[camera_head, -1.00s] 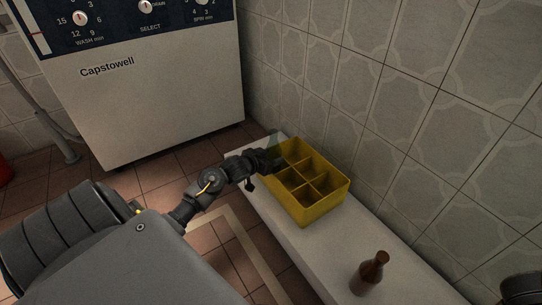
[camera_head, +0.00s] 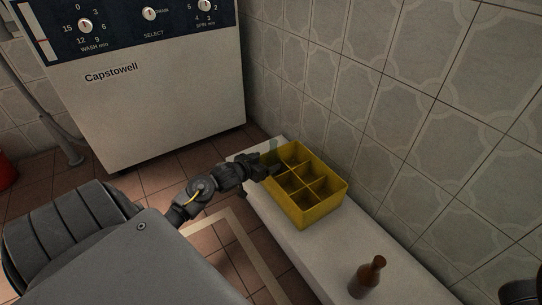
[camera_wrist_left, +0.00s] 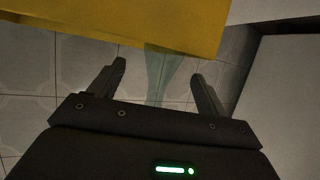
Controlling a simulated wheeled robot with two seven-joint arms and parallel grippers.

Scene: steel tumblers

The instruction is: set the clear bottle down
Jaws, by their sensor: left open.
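The clear bottle (camera_head: 273,147) is a faint greenish, see-through shape at the far left corner of the yellow crate (camera_head: 320,212). Its lower part is hidden, and I cannot tell whether it stands in the corner compartment or just beside the crate. My left gripper (camera_head: 269,164) is at the crate's left side, close to the bottle. In the left wrist view the fingers (camera_wrist_left: 160,85) are spread, with the clear bottle (camera_wrist_left: 168,72) between them and a gap on both sides. The yellow crate wall (camera_wrist_left: 150,22) lies just beyond.
The crate has several compartments; those that show look empty. It stands on a long white ledge (camera_head: 287,238) along the tiled wall. A brown bottle (camera_head: 367,278) stands upright nearer on the ledge. A white washing machine (camera_head: 160,95) stands at the back left.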

